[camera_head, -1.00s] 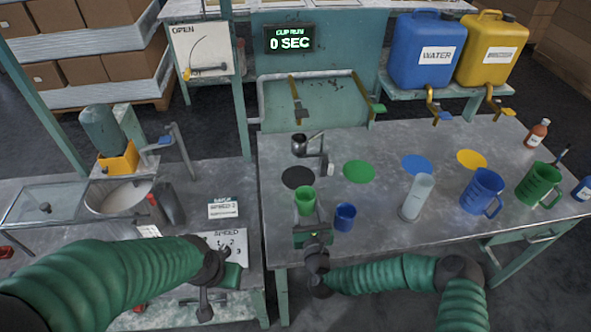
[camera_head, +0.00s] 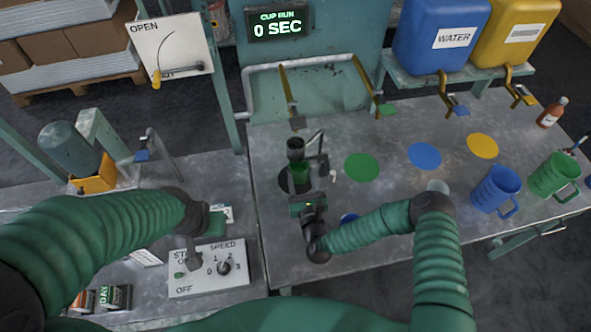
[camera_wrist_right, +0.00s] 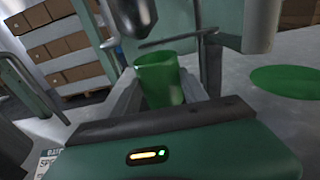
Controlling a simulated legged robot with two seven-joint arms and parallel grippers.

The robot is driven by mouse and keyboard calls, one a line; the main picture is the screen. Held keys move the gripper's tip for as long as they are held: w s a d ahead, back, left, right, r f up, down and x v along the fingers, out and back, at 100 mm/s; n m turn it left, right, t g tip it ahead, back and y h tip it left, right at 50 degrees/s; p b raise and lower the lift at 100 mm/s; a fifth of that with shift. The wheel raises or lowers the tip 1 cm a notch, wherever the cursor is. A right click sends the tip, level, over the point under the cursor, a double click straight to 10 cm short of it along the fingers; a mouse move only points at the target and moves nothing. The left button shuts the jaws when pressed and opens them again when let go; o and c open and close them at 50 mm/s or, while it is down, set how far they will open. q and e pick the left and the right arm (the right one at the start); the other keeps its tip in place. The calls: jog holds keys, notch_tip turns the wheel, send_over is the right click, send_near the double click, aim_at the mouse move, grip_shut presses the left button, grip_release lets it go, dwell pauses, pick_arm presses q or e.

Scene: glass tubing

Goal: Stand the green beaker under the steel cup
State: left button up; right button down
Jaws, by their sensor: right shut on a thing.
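The small green beaker (camera_head: 299,173) stands upright over the black disc (camera_head: 285,184), at or just above the table; I cannot tell if it touches. The steel cup (camera_head: 295,149), on its bracket, is just above and slightly behind it in the head view. My right gripper (camera_head: 301,186) is shut on the beaker from the front. In the right wrist view the beaker (camera_wrist_right: 158,76) sits between the fingers, with the dark cup (camera_wrist_right: 132,18) above its rim, toward the left. My left gripper (camera_head: 207,228) hangs near the speed panel; its jaws are unclear.
Green (camera_head: 361,167), blue (camera_head: 425,156) and yellow (camera_head: 482,146) discs lie clear to the right. Blue (camera_head: 495,190) and green (camera_head: 556,175) jugs stand at the right. The display (camera_head: 279,25) reads 0 SEC.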

jog(key=shift+s+f, duration=0.15)
jog(key=shift+f, duration=0.55)
jog(key=shift+w+a+f, duration=0.15)
jog(key=shift+w+a, duration=0.1)
jog(key=shift+a, duration=0.45)
jog(key=c, duration=0.9)
grip_release()
jog(key=shift+s+a, duration=0.1)
jog(key=shift+a, duration=0.05)
jog(key=shift+o, duration=1.4)
jog(key=shift+s, duration=0.1)
jog(key=shift+d, duration=0.65)
jog(key=v, duration=0.7)
jog(key=b+v, duration=0.1)
jog(key=v, duration=0.3)
jog(key=shift+s+a, duration=0.25)
pick_arm(q)
jog(key=shift+w+a+f, duration=0.2)
jog(key=shift+a+f, duration=0.15)
jog(key=shift+f, duration=0.1)
jog(key=shift+w+a+f, duration=0.15)
jog(key=shift+a+f, duration=0.15)
jog(key=shift+f, duration=0.15)
pick_arm(e)
jog(key=shift+s+d, duration=0.15)
